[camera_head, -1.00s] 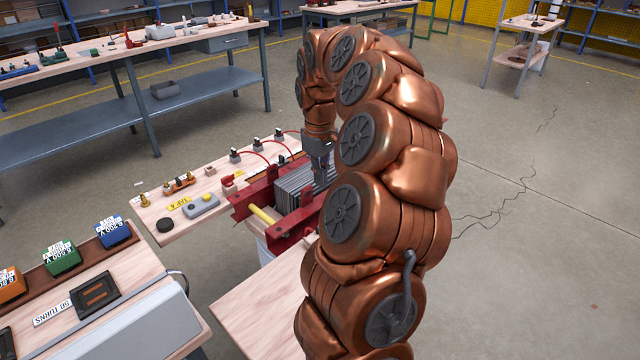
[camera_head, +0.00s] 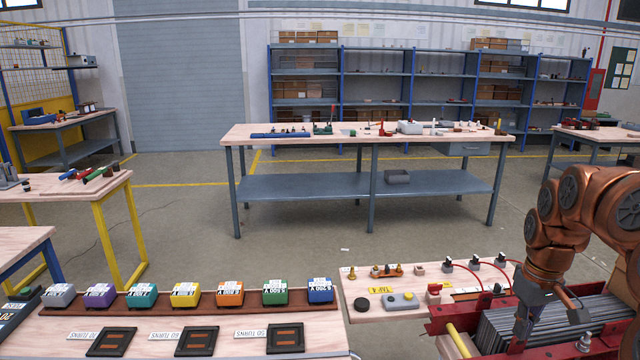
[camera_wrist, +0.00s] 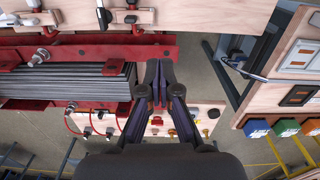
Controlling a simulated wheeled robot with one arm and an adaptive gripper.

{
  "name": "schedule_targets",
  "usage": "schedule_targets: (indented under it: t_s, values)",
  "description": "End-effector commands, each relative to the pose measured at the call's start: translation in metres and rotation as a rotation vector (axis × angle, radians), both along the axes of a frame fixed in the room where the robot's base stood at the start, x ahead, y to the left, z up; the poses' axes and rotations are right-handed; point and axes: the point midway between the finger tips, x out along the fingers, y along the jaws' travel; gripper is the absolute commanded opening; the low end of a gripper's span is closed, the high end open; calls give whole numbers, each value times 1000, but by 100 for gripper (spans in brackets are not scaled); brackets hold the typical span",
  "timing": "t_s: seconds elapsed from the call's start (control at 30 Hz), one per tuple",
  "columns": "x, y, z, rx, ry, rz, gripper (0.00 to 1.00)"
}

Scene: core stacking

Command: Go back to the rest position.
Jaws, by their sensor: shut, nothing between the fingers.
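My gripper (camera_wrist: 156,92) is shut and empty in the wrist view, its fingertips together beside the end of the stack of grey core sheets (camera_wrist: 60,82). The stack lies in a red clamp frame (camera_wrist: 105,41). In the head view my copper arm comes in at the right, with my gripper (camera_head: 538,322) above the grey sheets (camera_head: 495,330) and the red frame (camera_head: 440,322). I cannot tell from the head view how high the fingers are over the sheets.
A row of coloured voltage blocks (camera_head: 184,294) stands on the front bench, with dark coil plates (camera_head: 285,337) before it. A small grey button box (camera_head: 400,301) and red-cabled terminals (camera_head: 473,263) sit near the frame. A long workbench (camera_head: 300,140) stands behind; the floor between is clear.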

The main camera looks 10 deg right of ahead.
Motion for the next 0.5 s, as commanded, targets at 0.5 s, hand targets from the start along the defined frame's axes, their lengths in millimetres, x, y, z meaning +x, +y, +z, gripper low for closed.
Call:
schedule_targets:
  t_s: [0.5]
  values:
    - [-85,185,63,16,56,109,0]
